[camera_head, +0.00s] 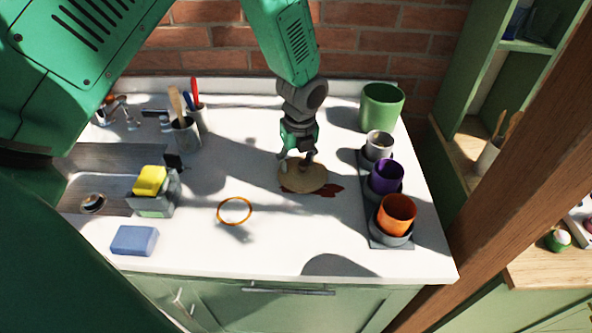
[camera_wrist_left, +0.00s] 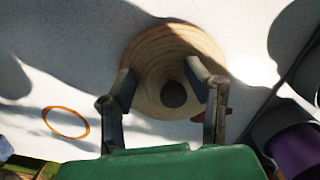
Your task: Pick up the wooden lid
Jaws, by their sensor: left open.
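The round wooden lid (camera_head: 304,178) lies on the white counter, over a dark red patch. It has a dark round knob in the left wrist view (camera_wrist_left: 174,95). My left gripper (camera_head: 300,160) is right above the lid, pointing down. In the left wrist view its two fingers (camera_wrist_left: 165,85) are apart, one on each side of the knob, with a gap between them. Whether the fingertips touch the lid cannot be told. My right gripper is not in view.
A tray (camera_head: 372,215) with grey, purple and orange cups stands right of the lid, with a green pot (camera_head: 381,106) behind. An orange ring (camera_head: 234,211) lies to the left. A sponge holder (camera_head: 155,205), blue sponge (camera_head: 134,241) and utensil cup (camera_head: 186,135) stand further left. The front middle is clear.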

